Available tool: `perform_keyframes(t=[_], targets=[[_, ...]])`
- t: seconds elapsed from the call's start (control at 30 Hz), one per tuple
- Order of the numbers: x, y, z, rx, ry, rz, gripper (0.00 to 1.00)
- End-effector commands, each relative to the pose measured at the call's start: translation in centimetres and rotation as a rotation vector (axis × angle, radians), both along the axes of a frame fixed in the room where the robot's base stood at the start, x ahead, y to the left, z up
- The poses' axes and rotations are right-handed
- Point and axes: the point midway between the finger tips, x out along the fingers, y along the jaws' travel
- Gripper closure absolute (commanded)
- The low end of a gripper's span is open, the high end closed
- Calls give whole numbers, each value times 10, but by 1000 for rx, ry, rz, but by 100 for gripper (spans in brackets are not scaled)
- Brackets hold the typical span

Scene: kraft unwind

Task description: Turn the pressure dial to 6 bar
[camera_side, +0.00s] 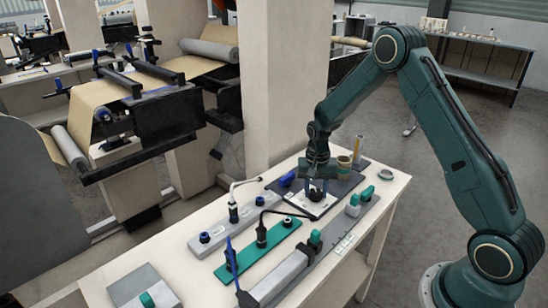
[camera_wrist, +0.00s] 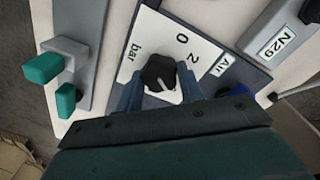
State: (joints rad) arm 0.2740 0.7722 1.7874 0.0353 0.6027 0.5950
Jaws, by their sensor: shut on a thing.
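The pressure dial has a black lobed knob (camera_wrist: 159,70) on a white plate (camera_wrist: 190,30), which reads "bar", "0" and "2"; the other marks are hidden. A small white mark shows on the knob's near side, but I cannot tell which value it points to. My gripper (camera_wrist: 160,84) is shut on the knob, one blue-grey finger on each side. In the side view, my gripper (camera_side: 318,188) points down at the knob, and the white plate (camera_side: 314,210) shows around it on the bench.
An "Air" label (camera_wrist: 222,65) sits beside the dial plate. A pillar (camera_side: 286,80) rises behind.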

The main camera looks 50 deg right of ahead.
Motion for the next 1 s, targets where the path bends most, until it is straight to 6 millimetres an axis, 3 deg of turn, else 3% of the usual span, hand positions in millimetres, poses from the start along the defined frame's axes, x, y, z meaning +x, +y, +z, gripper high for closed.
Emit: perform_keyframes(t=[0.3,0.7,0.73,0.8,0.83,1.0], targets=[[1,0,1,-1,-2,-100,85],[1,0,1,-1,-2,-106,85],[1,0,1,-1,-2,-106,59],[1,0,1,-1,-2,-106,45],[1,0,1,-1,-2,-106,41],[0,0,1,0,-1,-105,41]])
